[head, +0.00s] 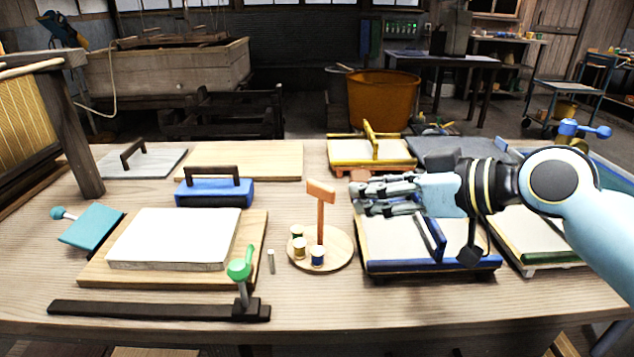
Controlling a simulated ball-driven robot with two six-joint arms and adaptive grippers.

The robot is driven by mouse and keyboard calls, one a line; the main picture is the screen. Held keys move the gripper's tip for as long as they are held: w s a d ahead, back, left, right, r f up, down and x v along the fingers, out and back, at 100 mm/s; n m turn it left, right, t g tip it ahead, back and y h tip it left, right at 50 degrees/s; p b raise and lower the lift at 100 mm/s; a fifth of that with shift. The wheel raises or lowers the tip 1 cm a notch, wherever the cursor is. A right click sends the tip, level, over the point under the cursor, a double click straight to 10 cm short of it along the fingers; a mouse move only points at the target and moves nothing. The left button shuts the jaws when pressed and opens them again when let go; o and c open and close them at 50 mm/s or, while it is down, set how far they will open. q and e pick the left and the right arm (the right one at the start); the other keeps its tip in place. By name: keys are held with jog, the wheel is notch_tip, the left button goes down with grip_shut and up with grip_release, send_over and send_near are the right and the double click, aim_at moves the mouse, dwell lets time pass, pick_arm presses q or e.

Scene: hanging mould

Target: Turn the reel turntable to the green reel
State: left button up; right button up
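The reel turntable (337,257) is a round light-wood disc on the table near the middle. An upright orange post with a flat orange head (321,192) stands at it. Small reels stand on its left and front: a green reel (297,232) at the back left, a yellowish reel (299,247) in front of it, and a blue reel (317,257) at the front. My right gripper (354,197) points left, to the right of the orange post and apart from it. Its fingers look spread, with nothing between them. My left gripper is out of view.
A blue-edged tray (385,267) lies under my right gripper. A green-knobbed lever (239,269) and a small peg (271,262) stand left of the turntable, beside a white slab (175,237) on a board. The table in front of the turntable is clear.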

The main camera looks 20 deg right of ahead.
aim_at(330, 187)
jog(key=x, duration=1)
jog(key=shift+w+a+r, duration=0.25)
jog(key=shift+w, duration=0.25)
grip_shut()
